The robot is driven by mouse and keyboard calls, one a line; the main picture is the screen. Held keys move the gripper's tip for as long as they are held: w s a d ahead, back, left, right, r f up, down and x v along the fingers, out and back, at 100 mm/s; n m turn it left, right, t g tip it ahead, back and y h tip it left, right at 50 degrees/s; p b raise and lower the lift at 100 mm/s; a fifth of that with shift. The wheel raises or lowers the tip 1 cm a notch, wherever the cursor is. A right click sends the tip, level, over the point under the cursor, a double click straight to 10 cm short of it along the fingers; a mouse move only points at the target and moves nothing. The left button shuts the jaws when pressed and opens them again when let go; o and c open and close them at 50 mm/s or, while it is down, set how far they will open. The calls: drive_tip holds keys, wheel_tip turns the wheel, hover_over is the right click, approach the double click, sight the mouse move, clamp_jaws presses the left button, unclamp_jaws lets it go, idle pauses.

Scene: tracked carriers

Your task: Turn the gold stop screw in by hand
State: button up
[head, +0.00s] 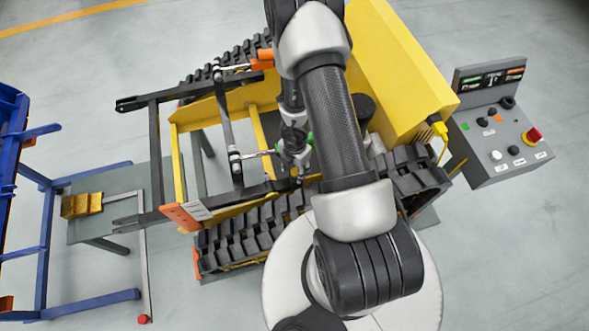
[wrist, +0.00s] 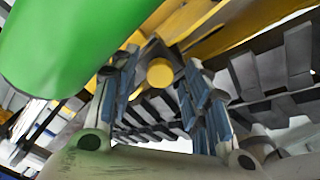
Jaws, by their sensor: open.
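The gold stop screw (wrist: 160,72) shows in the wrist view as a round yellow-gold end in the middle of the picture. My gripper (wrist: 161,62) is open, with one blue-grey finger on each side of the screw. A gap shows between the screw and each finger; I cannot tell how deep the screw sits between them. In the head view my gripper (head: 299,172) reaches down at the near side of the yellow tracked carrier (head: 405,60). The screw cannot be made out there, behind my arm and gripper.
Black rubber tracks (head: 245,240) run along the carrier's near side. A black fork frame (head: 157,150) extends left. A grey control box (head: 500,140) with a red knob stands right. A grey table (head: 105,215) bears a yellow block (head: 82,205), beside a blue rack (head: 45,235). Some floor is clear.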

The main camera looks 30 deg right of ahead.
drive_tip(key=n, duration=0.4)
drive_tip(key=shift+n, duration=0.3)
drive_tip(key=n, duration=2.4)
drive_tip(key=shift+n, duration=0.3)
drive_tip(key=shift+c, duration=0.3)
